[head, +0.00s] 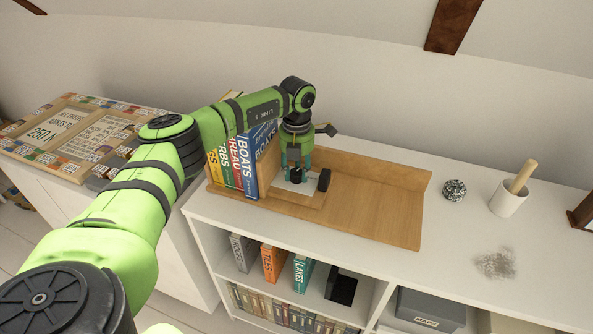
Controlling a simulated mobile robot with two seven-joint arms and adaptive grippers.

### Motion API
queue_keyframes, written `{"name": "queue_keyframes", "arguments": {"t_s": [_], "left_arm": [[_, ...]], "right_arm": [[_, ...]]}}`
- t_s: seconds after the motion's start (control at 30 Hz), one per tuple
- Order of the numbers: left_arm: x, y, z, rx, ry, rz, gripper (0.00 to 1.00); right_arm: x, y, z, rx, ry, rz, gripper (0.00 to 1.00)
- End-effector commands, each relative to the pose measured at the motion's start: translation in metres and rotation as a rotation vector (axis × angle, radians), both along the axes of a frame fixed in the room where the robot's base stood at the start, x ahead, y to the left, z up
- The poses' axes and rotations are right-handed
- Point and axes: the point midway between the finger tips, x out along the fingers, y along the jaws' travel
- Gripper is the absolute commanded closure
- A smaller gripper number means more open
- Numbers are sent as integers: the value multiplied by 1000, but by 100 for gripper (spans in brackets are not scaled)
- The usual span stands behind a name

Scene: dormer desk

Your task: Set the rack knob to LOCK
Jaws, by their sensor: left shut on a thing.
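The wooden book rack (375,205) stands on the white shelf top, with several upright books at its left end. A pale plate (311,187) lies on the rack's base, right of the books. A small dark knob (296,176) sits at the plate, partly hidden by my gripper. My left gripper (297,174) reaches down from above with its teal fingers shut on the knob. The knob's pointer and any LOCK marking cannot be read. My right gripper is not in view.
The blue BOATS book (249,165) stands close to the left of my gripper. A dark round object (454,190) and a white mortar with a pestle (507,200) are at the right. The rack's right half is clear. A wall rises behind.

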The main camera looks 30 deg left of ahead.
Motion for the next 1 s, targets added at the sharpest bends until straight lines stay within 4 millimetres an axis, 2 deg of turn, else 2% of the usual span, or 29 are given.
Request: {"name": "queue_keyframes", "arguments": {"t_s": [0.6, 1.0], "left_arm": [[2, -1, 1, 0, -6, -563, 96], [1, -1, 2, 0, -6, -782, 96]], "right_arm": [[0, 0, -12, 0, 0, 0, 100], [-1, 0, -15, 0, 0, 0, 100]]}}
